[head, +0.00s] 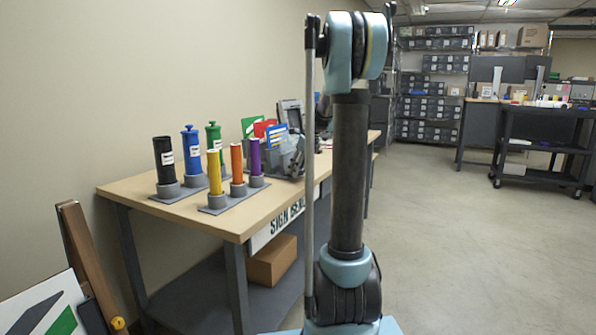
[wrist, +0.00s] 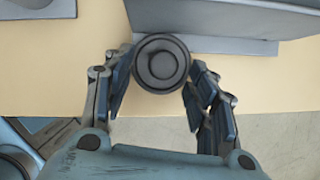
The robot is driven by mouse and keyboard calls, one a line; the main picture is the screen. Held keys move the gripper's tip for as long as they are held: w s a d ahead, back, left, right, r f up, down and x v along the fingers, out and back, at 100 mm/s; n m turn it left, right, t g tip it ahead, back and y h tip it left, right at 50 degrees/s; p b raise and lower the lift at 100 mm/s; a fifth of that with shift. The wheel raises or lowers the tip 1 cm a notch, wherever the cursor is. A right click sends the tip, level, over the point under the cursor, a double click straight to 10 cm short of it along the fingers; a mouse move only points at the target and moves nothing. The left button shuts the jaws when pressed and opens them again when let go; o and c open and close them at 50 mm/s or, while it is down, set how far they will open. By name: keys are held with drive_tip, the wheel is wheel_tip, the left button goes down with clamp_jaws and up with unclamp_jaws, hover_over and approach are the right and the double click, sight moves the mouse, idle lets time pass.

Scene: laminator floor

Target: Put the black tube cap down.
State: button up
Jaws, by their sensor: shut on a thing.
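My gripper (wrist: 158,82) shows in the wrist view with its two fingers on either side of the round black tube cap (wrist: 162,63). It is shut on the cap and holds it over the wooden bench top (wrist: 60,75), near the edge. The height of the cap above the bench is hard to tell. In the head view the black tube (head: 164,160) stands upright in a grey holder, with no knobbed cap seen on top. My arm hides the gripper and cap in the head view.
A blue tube (head: 190,160) and a green tube (head: 214,145) have knobbed caps. A grey bin (head: 288,160) holds colored signs. A grey object (wrist: 215,18) lies just beyond the cap.

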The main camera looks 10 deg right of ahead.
drive_tip(key=o, duration=0.9)
drive_tip(key=shift+o, duration=0.2)
drive_tip(key=v, duration=1.2)
drive_tip(key=s+a+f+n+h, duration=0.1)
drive_tip(key=s+f+n, duration=0.2)
drive_tip(key=s+n, duration=0.35)
drive_tip(key=s+a+f+n, duration=0.2)
drive_tip(key=s+f+n, duration=0.1)
drive_tip(key=s, duration=0.6)
drive_tip(key=s+a+f+n+h, duration=0.1)
drive_tip(key=s+f+n, duration=0.35)
drive_tip(key=s, duration=0.25)
drive_tip(key=s+f+n+g+h, duration=0.1)
drive_tip(key=s+f+n, duration=1.2)
drive_tip(key=s+f, duration=0.3)
drive_tip(key=shift+s+d+n, duration=0.25)
drive_tip(key=shift+s+n, duration=0.05)
drive_tip(key=shift+s, duration=0.75)
